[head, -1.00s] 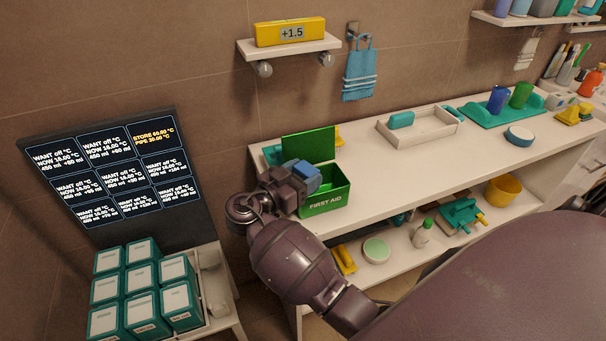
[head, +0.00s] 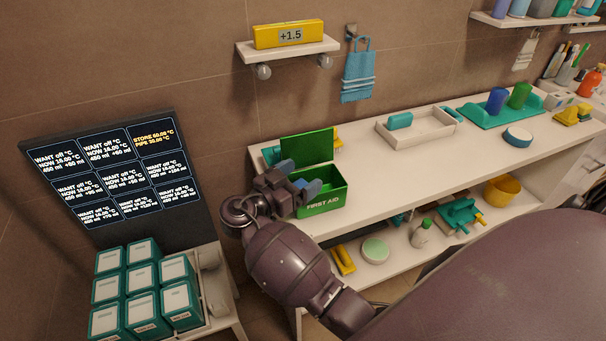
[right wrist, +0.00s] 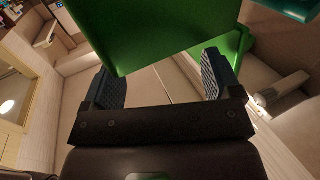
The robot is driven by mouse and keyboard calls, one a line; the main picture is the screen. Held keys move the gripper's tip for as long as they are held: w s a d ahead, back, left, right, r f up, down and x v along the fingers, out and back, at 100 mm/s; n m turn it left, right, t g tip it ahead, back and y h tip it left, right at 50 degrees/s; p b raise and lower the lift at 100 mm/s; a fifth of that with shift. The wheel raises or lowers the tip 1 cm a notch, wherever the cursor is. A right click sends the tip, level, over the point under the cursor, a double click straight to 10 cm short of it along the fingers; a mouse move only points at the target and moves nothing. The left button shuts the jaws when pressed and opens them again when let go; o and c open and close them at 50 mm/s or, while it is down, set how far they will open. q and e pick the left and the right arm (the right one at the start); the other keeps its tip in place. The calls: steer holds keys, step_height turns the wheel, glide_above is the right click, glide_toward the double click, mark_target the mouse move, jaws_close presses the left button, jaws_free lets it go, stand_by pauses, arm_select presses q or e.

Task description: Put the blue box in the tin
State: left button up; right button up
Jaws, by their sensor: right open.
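The tin is a green box marked FIRST AID (head: 322,203), with its lid (head: 307,147) standing open, at the left end of the white counter. My right gripper (head: 298,177) is at the tin's left side, its blue-grey fingers spread over the opening. In the right wrist view the gripper (right wrist: 168,92) is open with nothing between its fingers, and green surfaces of the tin (right wrist: 238,45) lie just beyond. I cannot make out the blue box apart from the bluish fingers; the tin's inside is mostly hidden. My left gripper is out of view.
A white tray (head: 447,133) with a teal item stands right of the tin. A teal stand (head: 476,117) with blue and green cups is farther right. A shelf below holds a yellow bowl (head: 502,190) and other items. The counter between tin and tray is clear.

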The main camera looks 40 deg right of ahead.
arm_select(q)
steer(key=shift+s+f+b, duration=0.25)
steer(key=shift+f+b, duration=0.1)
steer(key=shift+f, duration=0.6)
arm_select(e)
steer(key=a, duration=0.6)
steer(key=shift+s+a, duration=0.15)
steer(key=shift+s, duration=0.15)
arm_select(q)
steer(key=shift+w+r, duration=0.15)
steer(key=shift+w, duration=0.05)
arm_select(e)
steer(key=shift+r, duration=0.1)
